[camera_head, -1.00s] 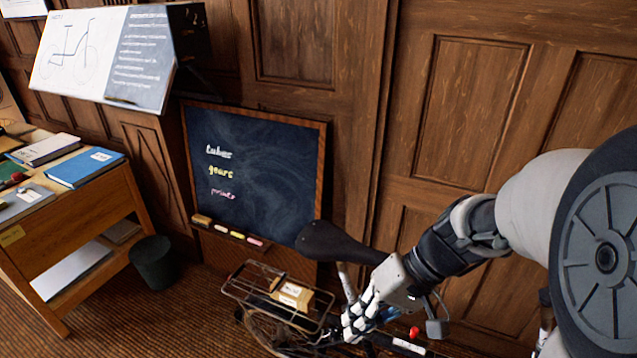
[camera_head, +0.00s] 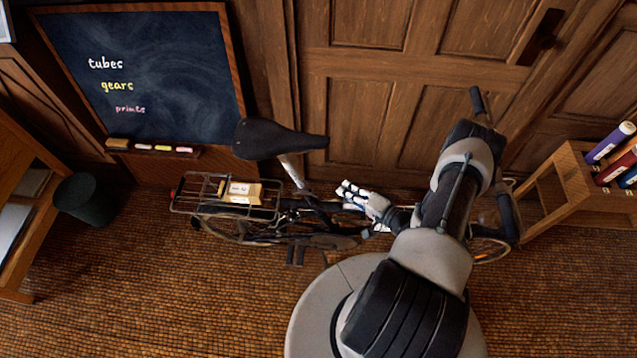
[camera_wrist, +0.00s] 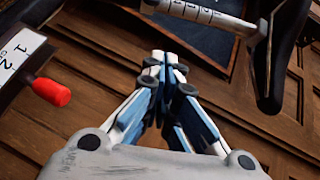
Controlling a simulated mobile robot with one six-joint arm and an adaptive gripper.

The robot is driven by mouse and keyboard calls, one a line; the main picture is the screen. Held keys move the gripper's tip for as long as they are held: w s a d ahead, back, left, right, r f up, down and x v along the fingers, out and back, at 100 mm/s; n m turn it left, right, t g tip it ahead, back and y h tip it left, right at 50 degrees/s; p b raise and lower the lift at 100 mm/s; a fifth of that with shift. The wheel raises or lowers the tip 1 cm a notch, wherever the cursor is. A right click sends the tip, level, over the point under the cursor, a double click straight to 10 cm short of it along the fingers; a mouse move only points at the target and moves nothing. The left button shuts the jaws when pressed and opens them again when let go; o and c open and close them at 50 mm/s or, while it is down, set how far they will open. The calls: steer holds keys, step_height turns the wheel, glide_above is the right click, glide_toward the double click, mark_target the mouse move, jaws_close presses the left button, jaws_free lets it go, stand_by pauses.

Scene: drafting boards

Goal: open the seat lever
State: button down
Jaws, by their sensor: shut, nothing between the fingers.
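The bicycle's black saddle (camera_head: 280,139) sits on a pale seat post (camera_head: 294,172). My gripper (camera_head: 345,190) is shut and empty, just right of the post's lower end in the head view. In the wrist view the shut fingertips (camera_wrist: 158,57) point up the picture, apart from the marked seat post (camera_wrist: 205,13) and the saddle (camera_wrist: 285,55) at upper right. A red knob (camera_wrist: 50,92) on a numbered white plate (camera_wrist: 20,62) is at the left; I cannot tell if it belongs to the seat lever. No lever shows clearly at the post.
A rear rack (camera_head: 190,207) carries a tan box (camera_head: 240,192). A chalkboard (camera_head: 150,70) and a wooden door (camera_head: 350,120) stand behind. A dark bin (camera_head: 84,200) is at the left, a wooden stand with coloured tubes (camera_head: 575,180) at the right. The left front floor is clear.

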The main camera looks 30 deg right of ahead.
mark_target(305, 194)
steer(key=shift+s+d+f+m+h, duration=0.1)
steer(key=shift+s+f+m+h, duration=0.15)
steer(key=shift+f, duration=0.3)
steer(key=shift+s+d+f+m+h, duration=0.15)
steer(key=shift+s+f+h, duration=0.1)
steer(key=shift+f, duration=0.3)
steer(key=shift+a, duration=0.1)
steer(key=w+a+f+b, duration=0.2)
steer(key=w+a, duration=0.3)
steer(key=w, duration=0.2)
steer(key=shift+a+f, duration=0.35)
